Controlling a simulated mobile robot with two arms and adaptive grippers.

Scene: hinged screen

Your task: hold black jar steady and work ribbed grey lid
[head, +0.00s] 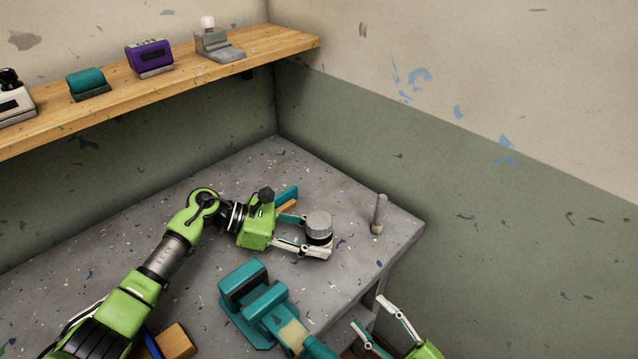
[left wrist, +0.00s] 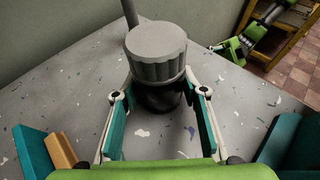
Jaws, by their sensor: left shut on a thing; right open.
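The black jar (left wrist: 158,97) stands upright on the grey table, with its ribbed grey lid (left wrist: 157,50) on top. In the head view the lid (head: 319,224) hides most of the jar (head: 318,242). My left gripper (head: 312,243) is shut on the black jar, with one finger on each side of it below the lid. It also shows in the left wrist view (left wrist: 158,97). My right gripper (head: 373,318) is open and empty, low in the head view beyond the table's right edge. It is apart from the jar and lid.
A teal vise (head: 245,287) sits on the grey table (head: 130,215) in front of the jar. A grey post (head: 380,213) stands near the right corner. A teal and orange object (head: 287,200) lies behind my left gripper. A wooden shelf (head: 190,68) holds several items.

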